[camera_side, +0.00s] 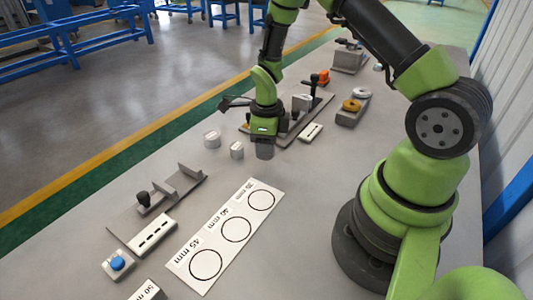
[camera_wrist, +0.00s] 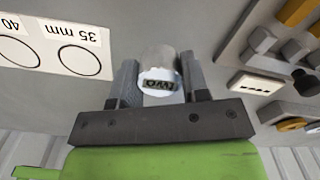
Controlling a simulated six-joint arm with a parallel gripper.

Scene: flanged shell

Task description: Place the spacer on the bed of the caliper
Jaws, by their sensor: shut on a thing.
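My gripper (camera_side: 264,146) points down over the table and is shut on a grey cylindrical spacer (camera_side: 265,153). In the wrist view the spacer (camera_wrist: 158,57) sits between my two fingers (camera_wrist: 160,82), its pale labelled end, reading "TWO" upside down, facing the camera. The caliper (camera_side: 130,219) lies at the left in the side view: a grey bed with upright jaws, a black knob (camera_side: 143,198) and a pale display strip (camera_side: 152,235). My gripper is well to the upper right of it. The bed looks empty.
Two more pale cylinders (camera_side: 212,139) (camera_side: 237,150) stand left of my gripper. A card with marked circles (camera_side: 225,236) lies in front. A blue-button box (camera_side: 118,263) is near the caliper. Fixtures (camera_side: 305,103) and a tray with rings (camera_side: 353,107) are behind my gripper.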

